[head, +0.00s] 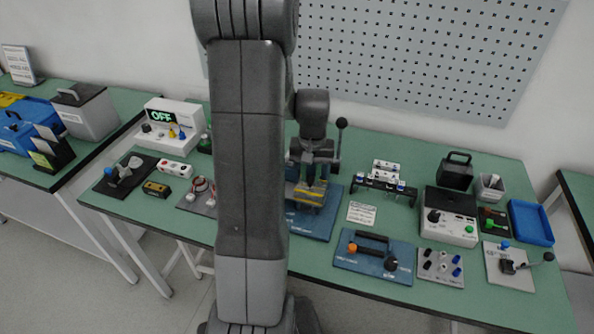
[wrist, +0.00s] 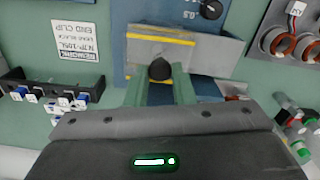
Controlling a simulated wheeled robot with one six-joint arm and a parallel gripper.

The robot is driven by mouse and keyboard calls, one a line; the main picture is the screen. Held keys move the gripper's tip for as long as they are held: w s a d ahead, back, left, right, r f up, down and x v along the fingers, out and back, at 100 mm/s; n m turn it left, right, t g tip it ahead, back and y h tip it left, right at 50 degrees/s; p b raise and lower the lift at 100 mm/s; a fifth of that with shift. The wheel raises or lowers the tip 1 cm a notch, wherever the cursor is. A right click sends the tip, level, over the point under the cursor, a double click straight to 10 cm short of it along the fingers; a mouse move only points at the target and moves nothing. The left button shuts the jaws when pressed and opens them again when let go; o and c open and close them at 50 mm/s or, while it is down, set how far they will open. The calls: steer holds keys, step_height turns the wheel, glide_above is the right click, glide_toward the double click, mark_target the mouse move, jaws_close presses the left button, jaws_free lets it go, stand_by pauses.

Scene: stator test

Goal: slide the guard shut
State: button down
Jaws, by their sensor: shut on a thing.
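The guard (wrist: 200,52) is a grey plate with yellow stripes along its edges, seen in the wrist view on a blue base (wrist: 225,18). A dark rounded knob (wrist: 160,69) stands on it. My gripper (wrist: 160,84) has its two greenish fingers on either side of the knob and is shut on it. In the head view the yellow-edged guard (head: 305,196) sits on its blue base plate (head: 312,225), under my gripper (head: 314,180). My arm hides the left part of this fixture, so I cannot tell how far the guard is open.
A lever with a black ball (head: 341,123) rises beside my gripper. A blue panel with a black handle (head: 374,257) lies to the right, in front of a rack with small blocks (head: 387,183). A white label card (head: 361,213) lies between. Coils (wrist: 283,42) show in the wrist view.

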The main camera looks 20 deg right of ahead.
mark_target(312, 178)
steer(key=shift+d, duration=0.1)
steer(key=c, duration=1.6)
jaws_free()
steer(key=shift+c, duration=0.2)
steer(key=o, duration=0.4)
steer(key=shift+s+d, duration=0.15)
steer(key=shift+o, duration=0.2)
step_height(312, 178, up, 14)
steer(key=b, duration=0.1)
steer(key=shift+f, duration=0.2)
step_height(312, 178, down, 14)
steer(key=shift+r+p, duration=0.2)
steer(key=shift+p, duration=0.35)
steer(key=shift+w+a, duration=0.4)
steer(key=shift+a, duration=0.2)
